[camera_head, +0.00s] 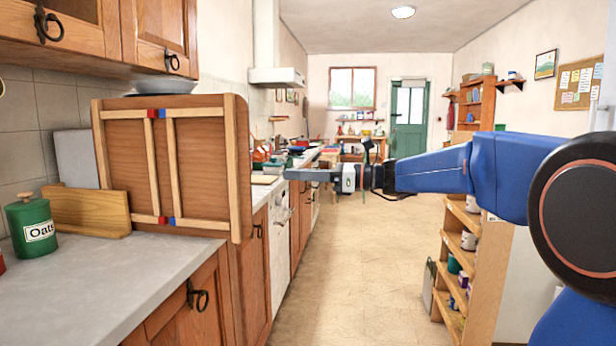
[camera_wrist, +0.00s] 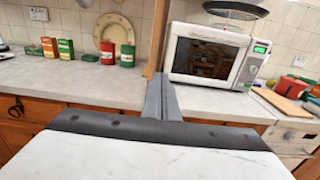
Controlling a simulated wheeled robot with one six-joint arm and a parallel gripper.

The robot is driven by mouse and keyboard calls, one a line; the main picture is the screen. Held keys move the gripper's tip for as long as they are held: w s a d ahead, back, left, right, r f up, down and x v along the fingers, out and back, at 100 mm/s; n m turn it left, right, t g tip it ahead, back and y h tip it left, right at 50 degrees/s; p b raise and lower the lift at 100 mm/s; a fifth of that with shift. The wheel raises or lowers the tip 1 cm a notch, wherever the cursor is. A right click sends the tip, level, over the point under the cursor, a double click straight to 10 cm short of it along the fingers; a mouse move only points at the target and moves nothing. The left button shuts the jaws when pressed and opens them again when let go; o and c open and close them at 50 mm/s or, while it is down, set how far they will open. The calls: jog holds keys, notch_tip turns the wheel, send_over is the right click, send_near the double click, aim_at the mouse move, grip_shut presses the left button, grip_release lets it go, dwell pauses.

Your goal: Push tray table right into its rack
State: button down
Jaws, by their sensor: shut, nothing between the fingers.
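The folded wooden tray table (camera_head: 190,165) stands upright on edge across the counter in the head view. Its leg frame faces me, with red and blue marks. Its right end sticks out past the counter's front edge. In the wrist view it shows edge-on as a narrow wooden strip (camera_wrist: 158,38). A low wooden panel (camera_head: 85,210) stands by its left end; I cannot tell whether it is the rack. My gripper (camera_head: 290,174) is shut and empty, pointing left at the tray table's outer edge, seemingly apart from it. The shut fingers (camera_wrist: 165,98) also show in the wrist view.
A green oats tin (camera_head: 31,228) stands on the counter (camera_head: 130,265) to the left. A microwave (camera_wrist: 208,55) stands beyond the tray table. A shelf with jars (camera_head: 465,250) is at right. The floor (camera_head: 350,270) between is clear. Cupboards hang above the counter.

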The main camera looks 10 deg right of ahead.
aim_at(213, 153)
jog(key=x, duration=0.8)
jog(key=shift+a, duration=0.25)
jog(key=shift+w, duration=0.1)
jog(key=x, duration=1.7)
jog(key=shift+f, duration=0.1)
